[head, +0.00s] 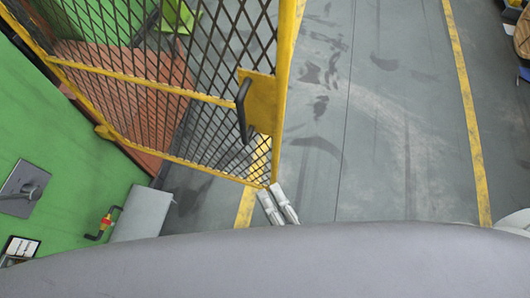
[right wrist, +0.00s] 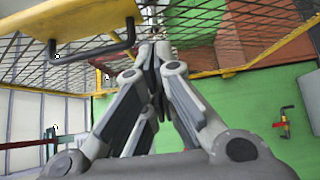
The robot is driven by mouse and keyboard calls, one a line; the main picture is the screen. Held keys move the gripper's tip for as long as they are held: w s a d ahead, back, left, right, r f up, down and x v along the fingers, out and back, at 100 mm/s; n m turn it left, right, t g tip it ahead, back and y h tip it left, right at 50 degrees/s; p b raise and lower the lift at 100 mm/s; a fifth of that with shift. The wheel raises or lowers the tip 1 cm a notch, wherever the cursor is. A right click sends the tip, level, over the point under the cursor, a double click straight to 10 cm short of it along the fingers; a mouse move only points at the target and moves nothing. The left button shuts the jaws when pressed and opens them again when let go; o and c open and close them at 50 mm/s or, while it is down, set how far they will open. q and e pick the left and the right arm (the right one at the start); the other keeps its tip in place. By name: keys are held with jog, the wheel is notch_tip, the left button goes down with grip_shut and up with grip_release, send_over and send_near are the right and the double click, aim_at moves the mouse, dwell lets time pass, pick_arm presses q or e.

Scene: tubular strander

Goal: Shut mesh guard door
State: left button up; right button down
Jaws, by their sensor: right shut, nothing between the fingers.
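The mesh guard door (head: 165,88) has a yellow frame and dark diamond mesh. It stands out at an angle from the green machine in the head view. A yellow plate (head: 262,102) with a black bar handle (head: 242,110) sits near its free edge. The plate (right wrist: 85,22) and handle (right wrist: 98,48) also show at upper left in the right wrist view. My right gripper (head: 268,192) is at the door's lower free corner. In the right wrist view its fingers (right wrist: 153,50) are closed together and empty, right of the handle, with mesh behind. Contact is unclear. My left gripper is not in view.
The green machine side (head: 60,150) is at left, with a red-yellow valve with a black handle (head: 105,222) and a grey box (head: 143,213) near it. Grey floor (head: 380,130) to the right is open, with a yellow line (head: 463,90).

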jog(key=p, duration=0.1)
send_near(253, 138)
jog(key=a, duration=0.3)
jog(key=shift+w+d+p, duration=0.2)
jog(key=shift+w+p, duration=0.05)
jog(key=shift+w, duration=0.45)
jog(key=shift+w+d+p, duration=0.2)
jog(key=shift+w, duration=0.5)
jog(key=shift+w+d+p, duration=0.2)
jog(key=shift+w+p, duration=0.05)
jog(key=shift+w, duration=0.45)
